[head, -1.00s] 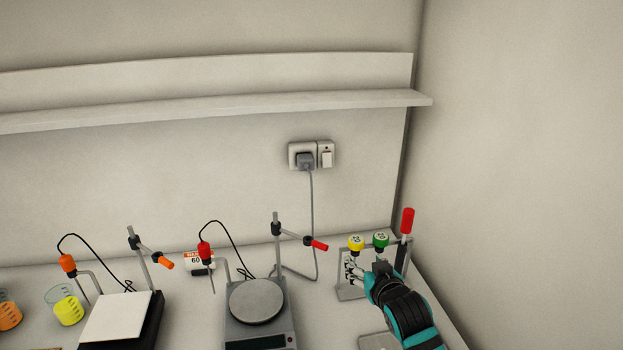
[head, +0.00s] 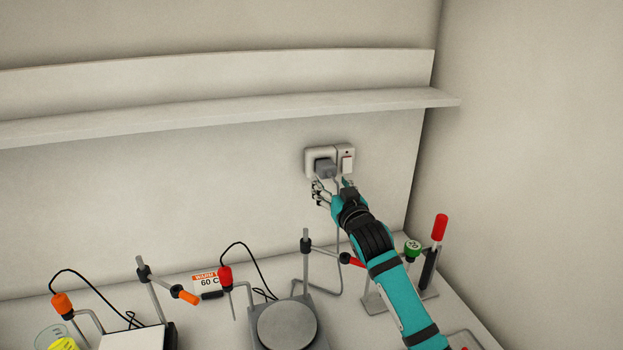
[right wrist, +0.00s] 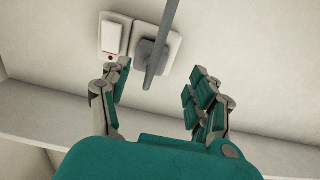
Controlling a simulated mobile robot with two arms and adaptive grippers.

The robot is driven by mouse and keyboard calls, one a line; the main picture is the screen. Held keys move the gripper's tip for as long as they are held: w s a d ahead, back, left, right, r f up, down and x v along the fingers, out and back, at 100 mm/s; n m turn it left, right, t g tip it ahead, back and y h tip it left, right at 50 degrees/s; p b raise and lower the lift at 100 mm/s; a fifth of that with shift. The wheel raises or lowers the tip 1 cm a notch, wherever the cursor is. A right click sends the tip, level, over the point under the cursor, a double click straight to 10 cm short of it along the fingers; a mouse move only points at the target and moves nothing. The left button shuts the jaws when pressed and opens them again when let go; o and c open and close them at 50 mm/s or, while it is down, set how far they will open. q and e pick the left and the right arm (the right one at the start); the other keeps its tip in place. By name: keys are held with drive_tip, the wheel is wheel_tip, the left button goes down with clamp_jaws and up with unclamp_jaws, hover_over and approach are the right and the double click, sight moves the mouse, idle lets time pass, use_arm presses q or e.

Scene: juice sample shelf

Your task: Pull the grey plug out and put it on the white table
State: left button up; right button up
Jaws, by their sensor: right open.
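The grey plug (head: 325,168) sits in the white wall socket (head: 312,155), with its grey cord hanging down to the table. In the right wrist view the plug (right wrist: 150,52) and its cord lie ahead, between the two sides of the open fingers. My right gripper (head: 332,187) is open and empty, just below the plug and apart from it. It fills the lower part of the right wrist view (right wrist: 155,98). The white table (head: 225,325) is below, under the socket. My left gripper is not in view.
A switch (head: 347,163) is right beside the plug. A shelf (head: 230,115) runs above the socket. On the table stand a round-plate device (head: 287,325), probe stands, a warning sign (head: 206,282) and a rack with a green-topped item (head: 413,247).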

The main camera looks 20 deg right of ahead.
sight(328, 175)
drive_tip(key=shift+w+d, duration=0.2)
drive_tip(key=shift+w+d+b, duration=0.45)
drive_tip(key=shift+d+b, duration=0.2)
drive_tip(key=shift+b, duration=0.3)
drive_tip(key=shift+w+a+b, duration=0.1)
drive_tip(key=shift+w+b, duration=0.65)
drive_tip(key=shift+w, duration=0.5)
drive_tip(key=w, duration=0.2)
drive_tip(key=shift+w+a, duration=0.35)
drive_tip(key=shift+w+r+b, duration=0.1)
drive_tip(key=shift+w+b, duration=0.35)
drive_tip(key=shift+w, duration=0.05)
drive_tip(key=shift+w+d, duration=0.1)
drive_tip(key=shift+w, duration=0.05)
drive_tip(key=shift+c, duration=1.6)
drive_tip(key=c, duration=0.9)
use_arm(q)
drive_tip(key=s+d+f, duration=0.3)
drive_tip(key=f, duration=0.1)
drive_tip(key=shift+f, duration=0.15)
use_arm(e)
clamp_jaws()
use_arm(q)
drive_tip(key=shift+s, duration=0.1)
